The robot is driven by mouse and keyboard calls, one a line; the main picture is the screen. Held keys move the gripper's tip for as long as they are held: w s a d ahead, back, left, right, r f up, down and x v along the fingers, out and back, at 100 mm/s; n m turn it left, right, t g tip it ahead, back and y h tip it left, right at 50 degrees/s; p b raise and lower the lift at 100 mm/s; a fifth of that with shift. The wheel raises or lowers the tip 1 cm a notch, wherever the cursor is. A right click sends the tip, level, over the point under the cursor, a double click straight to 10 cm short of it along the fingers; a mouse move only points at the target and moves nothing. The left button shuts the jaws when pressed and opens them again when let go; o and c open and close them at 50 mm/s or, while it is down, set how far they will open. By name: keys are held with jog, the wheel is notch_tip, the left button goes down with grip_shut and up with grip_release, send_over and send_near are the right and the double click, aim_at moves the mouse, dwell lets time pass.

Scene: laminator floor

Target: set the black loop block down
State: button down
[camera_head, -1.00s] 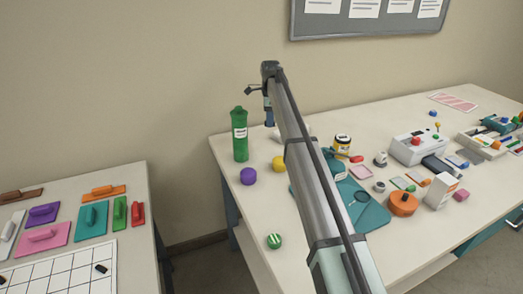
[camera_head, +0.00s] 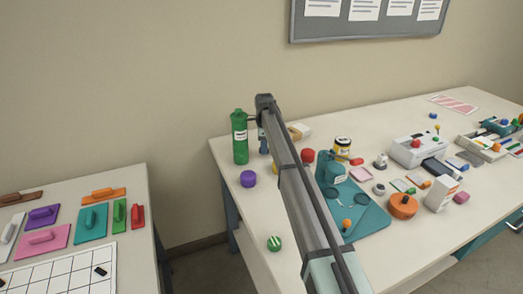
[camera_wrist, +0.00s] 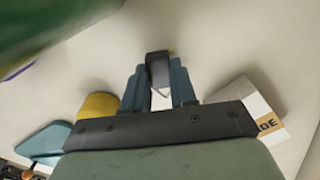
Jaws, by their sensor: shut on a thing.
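My gripper (camera_wrist: 158,88) is shut on the black loop block (camera_wrist: 157,68), which sits between the fingertips in the wrist view. Pale table surface shows beyond the block. I cannot tell whether the block touches the table. In the head view my gripper (camera_head: 263,142) is at the table's back left, just right of the green bottle (camera_head: 240,147), mostly hidden by my arm. I cannot make out the held block there.
The bottle (camera_wrist: 40,30) looms close at upper left in the wrist view. A yellow object (camera_wrist: 98,106) is left of my gripper and a labelled box (camera_wrist: 245,98) right. A purple object (camera_head: 248,179) and striped ball (camera_head: 274,243) stand near the table's left edge.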

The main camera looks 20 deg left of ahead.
jog(key=shift+s+a, duration=0.4)
jog(key=shift+s, duration=0.35)
jog(key=shift+w+f, duration=0.2)
jog(key=shift+f, duration=0.4)
jog(key=shift+f, duration=0.15)
jog(key=c, duration=0.9)
grip_release()
notch_tip(320, 180, up, 12)
jog(key=shift+r, duration=0.2)
